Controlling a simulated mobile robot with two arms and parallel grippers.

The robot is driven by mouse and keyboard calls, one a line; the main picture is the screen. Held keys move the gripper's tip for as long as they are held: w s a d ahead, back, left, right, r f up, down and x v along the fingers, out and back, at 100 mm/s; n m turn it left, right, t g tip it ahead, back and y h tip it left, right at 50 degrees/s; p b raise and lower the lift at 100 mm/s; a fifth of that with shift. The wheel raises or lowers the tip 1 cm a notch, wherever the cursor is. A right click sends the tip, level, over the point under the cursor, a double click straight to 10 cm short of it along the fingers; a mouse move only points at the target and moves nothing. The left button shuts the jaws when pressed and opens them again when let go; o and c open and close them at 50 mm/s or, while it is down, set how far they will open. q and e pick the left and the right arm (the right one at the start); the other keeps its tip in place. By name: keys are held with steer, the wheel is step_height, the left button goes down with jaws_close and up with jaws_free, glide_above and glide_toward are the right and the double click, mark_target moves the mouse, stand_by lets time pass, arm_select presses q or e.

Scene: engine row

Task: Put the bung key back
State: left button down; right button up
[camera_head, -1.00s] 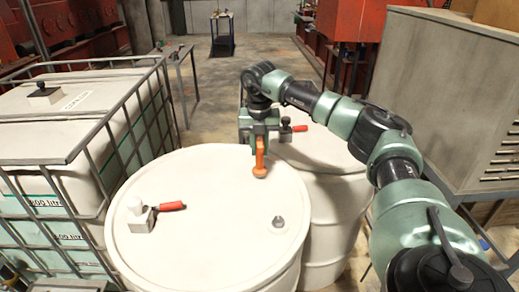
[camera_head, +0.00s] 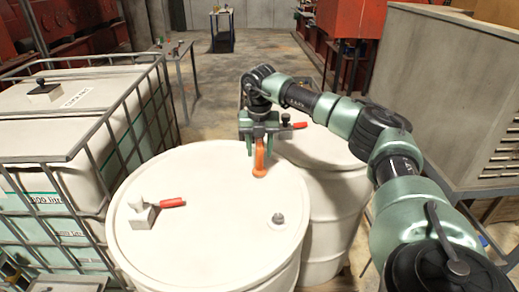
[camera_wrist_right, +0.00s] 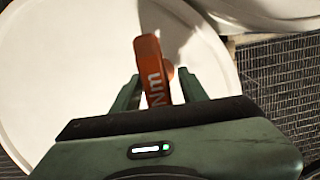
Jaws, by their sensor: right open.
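An orange tool marked "Nm", which I take for the bung key (camera_head: 260,158), is at the far edge of the near white drum's lid (camera_head: 215,225). I cannot tell whether it rests on the lid or stands clear of it. My right gripper (camera_head: 259,150) is open, with one finger on each side of the orange tool. In the right wrist view the orange tool (camera_wrist_right: 152,68) shows between the spread fingers (camera_wrist_right: 160,90), its inner end hidden by the gripper body. My left gripper is not in view.
A red-handled fitting (camera_head: 145,214) and a grey bung (camera_head: 278,219) sit on the near lid. A second white drum (camera_head: 335,190) stands close behind, with another red-handled fitting (camera_head: 299,125). A caged tank (camera_head: 75,130) is left; a grey cabinet (camera_head: 450,95) is right.

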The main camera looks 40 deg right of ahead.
steer(key=shift+r, duration=0.5)
steer(key=r+b, duration=0.1)
steer(key=r, duration=0.2)
steer(key=r+b, duration=0.1)
steer(key=r, duration=0.2)
steer(key=s+a+r, duration=0.1)
steer(key=r, duration=0.2)
steer(key=shift+r+b, duration=0.3)
steer(key=shift+b, duration=0.1)
steer(key=shift+r, duration=0.75)
